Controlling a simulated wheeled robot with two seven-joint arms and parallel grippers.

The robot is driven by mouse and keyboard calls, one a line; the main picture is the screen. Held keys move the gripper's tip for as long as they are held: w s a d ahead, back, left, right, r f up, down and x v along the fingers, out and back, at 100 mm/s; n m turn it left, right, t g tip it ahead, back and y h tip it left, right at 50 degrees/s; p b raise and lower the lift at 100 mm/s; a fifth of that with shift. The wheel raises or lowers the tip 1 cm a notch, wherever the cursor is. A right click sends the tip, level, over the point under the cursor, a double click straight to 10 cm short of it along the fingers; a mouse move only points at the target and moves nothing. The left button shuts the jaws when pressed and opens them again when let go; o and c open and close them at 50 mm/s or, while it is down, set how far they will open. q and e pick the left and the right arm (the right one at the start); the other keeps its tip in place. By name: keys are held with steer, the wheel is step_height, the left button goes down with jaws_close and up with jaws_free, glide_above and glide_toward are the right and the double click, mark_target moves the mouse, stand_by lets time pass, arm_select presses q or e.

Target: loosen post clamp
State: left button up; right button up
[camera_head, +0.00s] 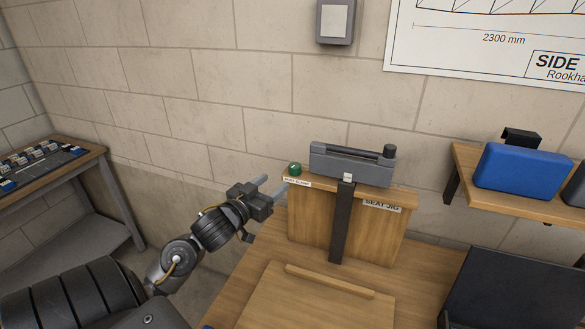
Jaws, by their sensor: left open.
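A small green knob (295,169) sits on the top left corner of an upright wooden jig (308,225). A white label (297,182) below the knob is too small to read surely; it seems to say post clamp. A dark vertical post (342,225) stands against the front of the jig, with a grey clamp-like block (345,168) with a dark bar across the top. My left gripper (277,182) is open, its two pale fingers pointing up and right, just left of and slightly below the knob. The fingers look empty. My right gripper is out of view.
A wooden board with a raised strip (318,300) lies on the bench before the jig. A shelf at right holds a blue case (522,171). A dark box (515,290) stands at lower right. A side table (45,185) with small parts stands at far left.

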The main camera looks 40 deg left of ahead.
mark_target(291, 170)
arm_select(q)
steer(key=w, duration=0.2)
steer(key=w+p, duration=0.1)
steer(key=w, duration=0.5)
steer(key=shift+a+p, duration=0.35)
steer(key=shift+p, duration=0.05)
steer(key=shift+w, duration=0.8)
steer(key=shift+w+f, duration=0.1)
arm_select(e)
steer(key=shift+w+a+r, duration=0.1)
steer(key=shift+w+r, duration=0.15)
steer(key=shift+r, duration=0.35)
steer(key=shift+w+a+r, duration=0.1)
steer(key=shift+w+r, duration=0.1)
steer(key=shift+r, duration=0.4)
arm_select(q)
steer(key=c, duration=0.9)
steer(key=shift+c, duration=0.4)
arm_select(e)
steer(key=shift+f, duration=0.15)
